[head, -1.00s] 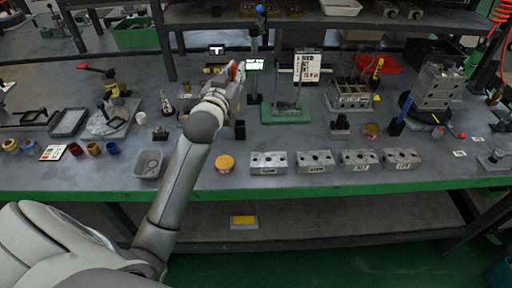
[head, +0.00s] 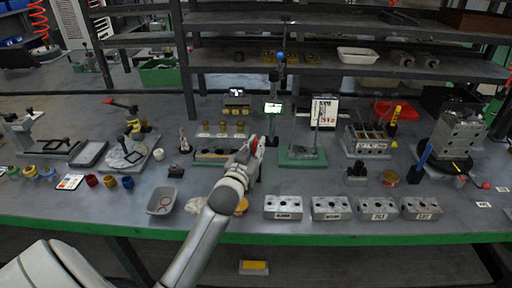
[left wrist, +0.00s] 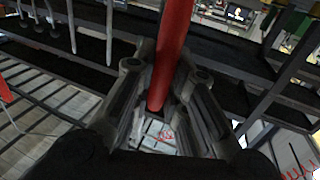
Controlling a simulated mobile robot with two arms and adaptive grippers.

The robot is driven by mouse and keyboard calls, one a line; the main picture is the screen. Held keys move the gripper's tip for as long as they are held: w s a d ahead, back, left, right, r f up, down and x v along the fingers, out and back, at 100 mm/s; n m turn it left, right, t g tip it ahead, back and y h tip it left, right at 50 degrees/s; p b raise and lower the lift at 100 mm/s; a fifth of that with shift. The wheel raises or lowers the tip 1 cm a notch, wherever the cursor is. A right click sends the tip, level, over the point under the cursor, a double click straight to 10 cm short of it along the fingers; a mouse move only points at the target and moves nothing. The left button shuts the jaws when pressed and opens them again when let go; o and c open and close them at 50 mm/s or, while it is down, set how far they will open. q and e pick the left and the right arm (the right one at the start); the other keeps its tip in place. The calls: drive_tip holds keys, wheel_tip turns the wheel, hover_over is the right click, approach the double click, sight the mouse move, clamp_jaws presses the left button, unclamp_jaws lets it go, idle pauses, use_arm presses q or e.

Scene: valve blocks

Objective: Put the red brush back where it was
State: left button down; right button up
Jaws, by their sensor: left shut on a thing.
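The red brush shows in the left wrist view as a red handle (left wrist: 171,58) standing between the fingers. My left gripper (left wrist: 170,100) is shut on it. In the head view my left gripper (head: 250,158) is over the middle of the bench, and only a small red part of the brush (head: 255,143) shows at its tip. The rest of the brush is hidden by the gripper. My right gripper does not show in either view.
Several valve blocks (head: 331,208) stand in a row along the front edge. A grey bin (head: 161,201) is left of my arm. A green-based stand (head: 303,158) is right of the gripper. A shelf (head: 340,62) spans the back.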

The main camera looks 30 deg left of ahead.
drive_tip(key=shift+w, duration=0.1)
use_arm(q)
drive_tip(key=shift+f, duration=0.2)
drive_tip(key=c, duration=1.5)
unclamp_jaws()
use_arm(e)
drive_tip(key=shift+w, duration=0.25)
use_arm(q)
drive_tip(key=shift+o, duration=0.2)
drive_tip(key=shift+r, duration=0.1)
drive_tip(key=shift+s+r, duration=0.1)
drive_tip(key=v, duration=1.1)
drive_tip(key=shift+s+b, duration=0.4)
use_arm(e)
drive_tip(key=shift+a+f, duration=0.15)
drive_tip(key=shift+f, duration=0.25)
